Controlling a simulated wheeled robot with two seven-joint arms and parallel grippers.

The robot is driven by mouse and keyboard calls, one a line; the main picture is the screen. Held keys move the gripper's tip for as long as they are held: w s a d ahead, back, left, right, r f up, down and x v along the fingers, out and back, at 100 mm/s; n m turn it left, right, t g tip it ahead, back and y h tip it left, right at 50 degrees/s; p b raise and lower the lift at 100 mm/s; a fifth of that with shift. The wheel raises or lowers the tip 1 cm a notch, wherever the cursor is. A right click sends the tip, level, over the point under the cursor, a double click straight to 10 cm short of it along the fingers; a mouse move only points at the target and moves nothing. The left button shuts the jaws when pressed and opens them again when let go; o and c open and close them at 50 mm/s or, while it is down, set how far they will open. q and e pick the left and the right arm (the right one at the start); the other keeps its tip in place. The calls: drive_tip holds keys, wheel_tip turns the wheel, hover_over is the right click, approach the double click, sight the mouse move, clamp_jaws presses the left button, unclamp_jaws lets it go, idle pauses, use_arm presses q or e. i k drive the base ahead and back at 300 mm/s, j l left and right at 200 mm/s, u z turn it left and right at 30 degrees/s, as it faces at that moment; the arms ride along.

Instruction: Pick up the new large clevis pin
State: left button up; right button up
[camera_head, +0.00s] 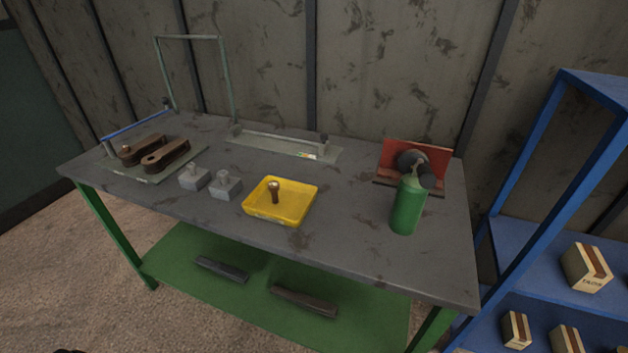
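A brown metal pin with a rounded, shiny head (274,190) stands roughly upright in the yellow tray (258,212) near the middle of the bench. It looks like a clevis pin, but I cannot tell from its look whether it is the new large one. Two grey blocks (194,179) (226,187) sit left of the tray, each with a short light peg on top. Neither gripper can be made out. Only a small dark shape shows at the bottom left edge, too little to identify.
Brown metal parts (165,155) lie on a plate at the left. A green bottle (407,208) stands at the right before a red-backed fixture (430,158). A blue shelf (545,240) with boxes stands further right.

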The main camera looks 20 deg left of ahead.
sight(222, 175)
drive_tip(key=u, duration=1.35)
